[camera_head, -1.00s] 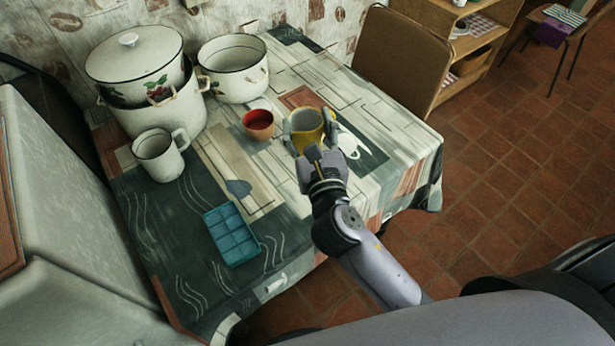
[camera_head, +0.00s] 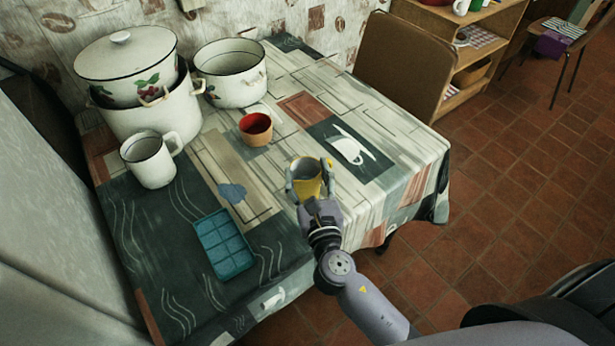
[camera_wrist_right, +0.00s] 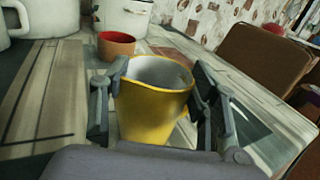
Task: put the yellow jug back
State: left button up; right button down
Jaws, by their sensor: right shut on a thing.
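The yellow jug (camera_head: 307,171) has a pale grey inside and is upright at the right part of the table. My right gripper (camera_head: 312,180) is shut on it, a finger on each side. In the right wrist view the jug (camera_wrist_right: 154,105) fills the middle, between the two fingers of the gripper (camera_wrist_right: 158,100). Its base is hidden by my gripper, so I cannot tell whether it touches the table. My left gripper is not in view.
An orange cup with a red inside (camera_head: 256,128) stands behind the jug. A white mug (camera_head: 152,162), large white pots (camera_head: 150,110) and a white pan (camera_head: 232,75) stand at the back left. A blue ice tray (camera_head: 223,243) lies in front. A brown chair (camera_head: 405,62) is behind the table (camera_head: 365,100).

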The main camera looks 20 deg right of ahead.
jog(key=c, duration=0.6)
grip_release()
jog(key=shift+r, duration=0.2)
jog(key=s, duration=0.3)
jog(key=s+b, duration=0.1)
jog(key=s, duration=0.3)
jog(key=s+a+b, duration=0.1)
jog(key=s, duration=0.2)
jog(key=shift+s+f, duration=0.25)
jog(key=shift+s, duration=0.15)
jog(key=shift+s+r+b, duration=0.15)
jog(key=shift+s+b, duration=0.2)
jog(key=shift+s, duration=0.25)
